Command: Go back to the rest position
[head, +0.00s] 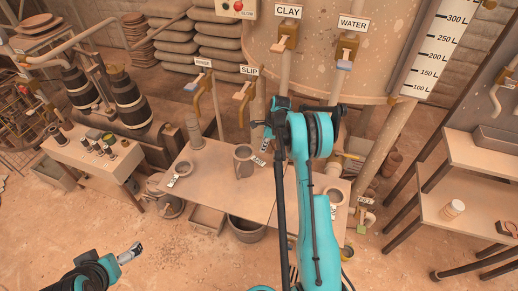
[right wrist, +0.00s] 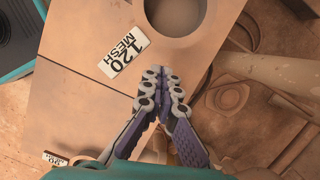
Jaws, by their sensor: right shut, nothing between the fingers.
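My right gripper (right wrist: 163,88) is shut and empty in the right wrist view, its two fingertips together over the edge of a pale worktop (right wrist: 85,55). A "120 MESH" label (right wrist: 124,54) lies just up and left of the fingertips, beside a round dark opening (right wrist: 178,12). In the head view my right arm rises in front of the worktop (head: 220,192) and hides most of its gripper. My left gripper (head: 134,251) is low at the left of the head view, over the floor, small and apart from the furniture; its jaws are not clear.
A grey cup-shaped vessel (head: 243,161) stands on the worktop, left of my right arm. Pipes with valves and a large tank (head: 345,60) stand behind. A side table (head: 95,158) is at left and shelves (head: 470,205) at right. The floor at front left is clear.

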